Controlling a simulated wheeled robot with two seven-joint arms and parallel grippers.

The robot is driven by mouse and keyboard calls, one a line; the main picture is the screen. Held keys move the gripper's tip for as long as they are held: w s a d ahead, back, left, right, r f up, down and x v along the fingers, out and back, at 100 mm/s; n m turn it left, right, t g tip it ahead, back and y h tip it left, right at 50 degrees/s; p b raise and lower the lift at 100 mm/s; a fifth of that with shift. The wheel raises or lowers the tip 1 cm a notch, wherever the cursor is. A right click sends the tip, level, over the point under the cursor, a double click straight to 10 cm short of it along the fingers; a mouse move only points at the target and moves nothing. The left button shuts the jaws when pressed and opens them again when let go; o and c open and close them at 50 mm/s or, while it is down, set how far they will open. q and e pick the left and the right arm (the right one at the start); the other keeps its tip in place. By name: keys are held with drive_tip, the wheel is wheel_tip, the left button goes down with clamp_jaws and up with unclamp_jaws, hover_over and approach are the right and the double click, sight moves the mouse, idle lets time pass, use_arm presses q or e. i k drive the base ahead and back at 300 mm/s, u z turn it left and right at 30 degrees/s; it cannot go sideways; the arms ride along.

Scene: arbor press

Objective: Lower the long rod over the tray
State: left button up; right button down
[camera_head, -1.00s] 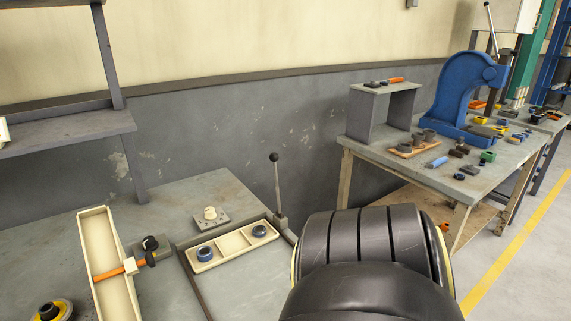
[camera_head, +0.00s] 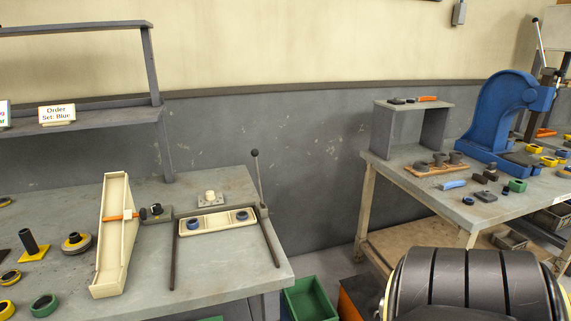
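The long rod (camera_head: 258,180) has a black ball at its top. It stands nearly upright at the back right corner of the tray, raised clear of it. The cream tray (camera_head: 203,233) lies on the left grey table and has several compartments. A blue ring (camera_head: 194,224) sits in its left compartment and another dark blue ring (camera_head: 242,216) in its right one; the middle looks empty. Dark bars run along the tray's left and right sides. Neither of my grippers is in view; only a black part of my arm shows at the bottom right.
A long cream trough (camera_head: 112,240) with an orange-handled tool stands left of the tray. A small plate with a cream knob (camera_head: 210,198) is behind it. A green bin (camera_head: 308,301) is on the floor. The right table holds a blue press (camera_head: 495,115). Table front is clear.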

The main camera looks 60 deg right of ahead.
sight(255, 152)
drive_tip(key=z, duration=1.4)
